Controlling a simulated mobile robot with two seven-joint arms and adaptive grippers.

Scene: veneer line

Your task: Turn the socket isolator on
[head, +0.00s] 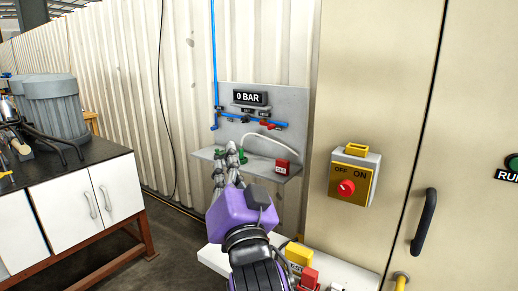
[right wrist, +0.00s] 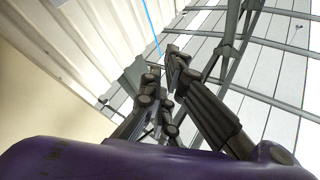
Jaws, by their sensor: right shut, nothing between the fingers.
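A grey isolator box with a yellow face (head: 366,172) is mounted on the beige cabinet, right of centre in the head view. Its face is marked OFF and ON. Its red rotary knob (head: 346,187) sits low on the face; its exact pointer angle is too small to read. My right gripper (head: 228,152) is shut and empty, pointing up in front of the grey pneumatic panel, left of the isolator and apart from it. Its fingers also show in the right wrist view (right wrist: 170,95), with no isolator there. My left gripper is not in view.
The grey panel (head: 290,103) carries a 0 BAR display (head: 251,97), blue pipes and a shelf with a red item (head: 282,167). A white ledge (head: 213,256) below holds yellow and red items (head: 299,254). A black handle (head: 424,221) juts from the cabinet at right.

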